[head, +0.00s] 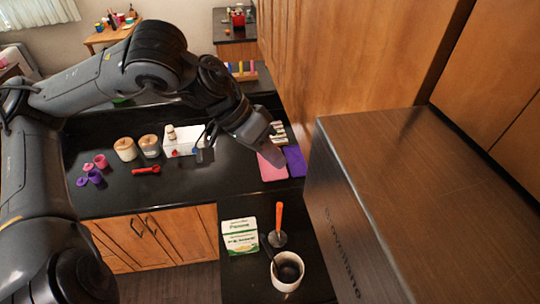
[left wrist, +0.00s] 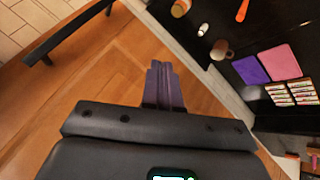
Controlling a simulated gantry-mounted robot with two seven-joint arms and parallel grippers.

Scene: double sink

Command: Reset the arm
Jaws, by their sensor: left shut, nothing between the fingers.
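My left arm reaches in from the left in the head view, over the dark counter (head: 190,195). Its gripper (head: 272,152) points down and right, in front of the pink mat (head: 271,170) and near the purple mat (head: 295,161). In the left wrist view the gripper's fingers (left wrist: 163,85) are together with nothing between them. There the pink mat (left wrist: 279,63) and purple mat (left wrist: 250,70) lie on the counter, apart from the fingers. My right gripper is not in view.
A large brown cabinet or appliance (head: 400,170) stands close on the right. Two canisters (head: 137,148), a white carton (head: 181,140), a red scoop (head: 146,170) and small cups (head: 97,165) stand on the counter. A box (head: 239,236) and a white mug (head: 287,272) stand nearer.

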